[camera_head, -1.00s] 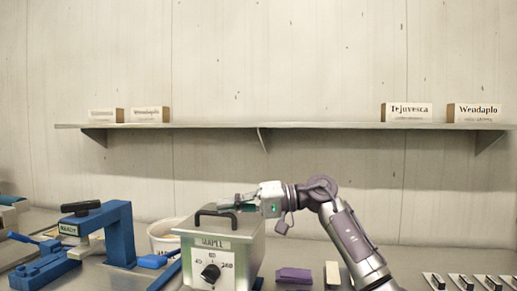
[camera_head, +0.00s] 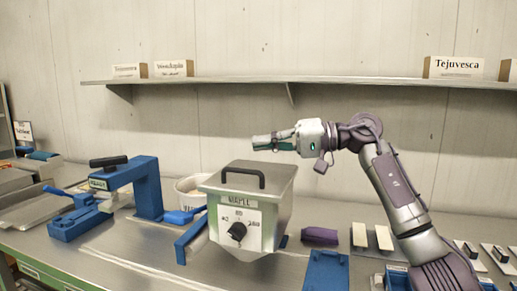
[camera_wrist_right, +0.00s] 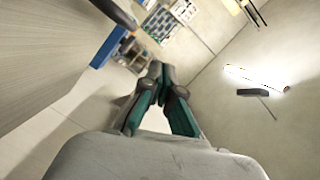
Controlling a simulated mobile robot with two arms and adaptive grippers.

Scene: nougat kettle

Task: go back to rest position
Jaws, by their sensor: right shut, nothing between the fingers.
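My right gripper (camera_head: 265,143) is shut and empty, above and a little to the right of the metal kettle labelled MAPLE (camera_head: 277,192). The kettle has a closed lid with a black handle (camera_head: 243,175) and a dial (camera_head: 238,231) on its front. The gripper is clear of the handle. My right arm comes in from the lower right. In the right wrist view the gripper's fingertips (camera_wrist_right: 160,80) meet, with the room beyond them. My left gripper is not in view.
A blue press (camera_head: 147,190) stands left of the kettle, with a white bucket (camera_head: 186,187) between them. A shelf with boxes (camera_head: 270,80) runs along the back wall.

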